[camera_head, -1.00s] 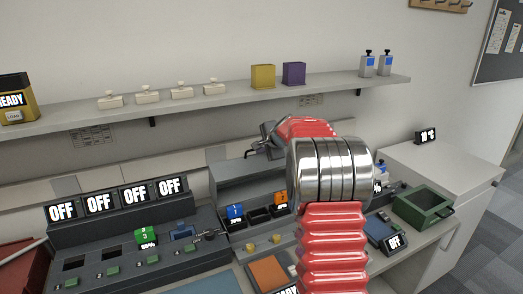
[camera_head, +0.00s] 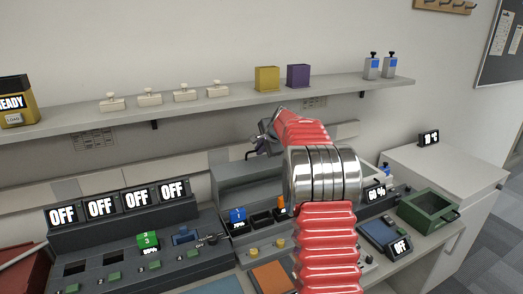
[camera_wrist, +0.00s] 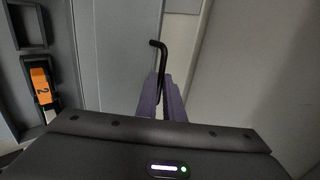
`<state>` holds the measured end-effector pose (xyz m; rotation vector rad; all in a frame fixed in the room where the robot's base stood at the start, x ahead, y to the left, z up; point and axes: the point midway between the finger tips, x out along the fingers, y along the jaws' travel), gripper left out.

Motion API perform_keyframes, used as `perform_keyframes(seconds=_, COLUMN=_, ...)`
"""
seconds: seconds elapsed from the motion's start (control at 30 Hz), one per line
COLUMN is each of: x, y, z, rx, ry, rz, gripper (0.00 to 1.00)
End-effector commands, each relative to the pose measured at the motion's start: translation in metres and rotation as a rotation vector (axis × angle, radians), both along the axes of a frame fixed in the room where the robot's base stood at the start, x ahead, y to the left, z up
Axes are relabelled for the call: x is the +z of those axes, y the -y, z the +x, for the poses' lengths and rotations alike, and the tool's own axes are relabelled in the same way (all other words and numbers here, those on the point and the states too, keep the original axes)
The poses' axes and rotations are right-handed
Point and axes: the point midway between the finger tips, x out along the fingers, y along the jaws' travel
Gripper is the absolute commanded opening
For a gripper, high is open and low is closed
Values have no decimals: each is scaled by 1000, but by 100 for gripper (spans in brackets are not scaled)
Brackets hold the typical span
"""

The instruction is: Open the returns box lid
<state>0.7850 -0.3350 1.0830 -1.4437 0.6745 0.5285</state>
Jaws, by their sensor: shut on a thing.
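My gripper (camera_head: 264,142) is at the back of the bench, below the wall shelf, at the end of my red arm. In the wrist view its purple fingers (camera_wrist: 162,102) are closed around a thin black rod with a bent top (camera_wrist: 158,58). The rod stands in front of a plain grey panel (camera_wrist: 115,55). What the rod's lower end joins is hidden.
A grey rack with a blue block (camera_head: 238,217) and an orange block (camera_wrist: 41,84) stands below my gripper. A console with OFF displays (camera_head: 117,202) is at left. The wall shelf (camera_head: 200,103) runs above. A white cabinet (camera_head: 440,165) is at right.

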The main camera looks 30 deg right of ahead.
Motion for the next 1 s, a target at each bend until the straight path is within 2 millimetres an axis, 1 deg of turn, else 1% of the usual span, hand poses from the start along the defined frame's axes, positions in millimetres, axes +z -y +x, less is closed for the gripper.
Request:
perform_keyframes(seconds=0.03, x=15, y=-3, z=5, rx=2, ry=24, rz=-9, gripper=0)
perform_keyframes(seconds=0.33, x=15, y=-4, z=5, rx=3, ry=24, rz=-9, gripper=0)
perform_keyframes(seconds=0.37, x=15, y=-4, z=6, rx=4, ry=24, rz=-10, gripper=10)
perform_keyframes(seconds=0.6, x=13, y=-3, z=5, rx=3, ry=20, rz=-8, gripper=26)
perform_keyframes(seconds=1.0, x=8, y=-2, z=2, rx=3, ry=12, rz=-5, gripper=26)
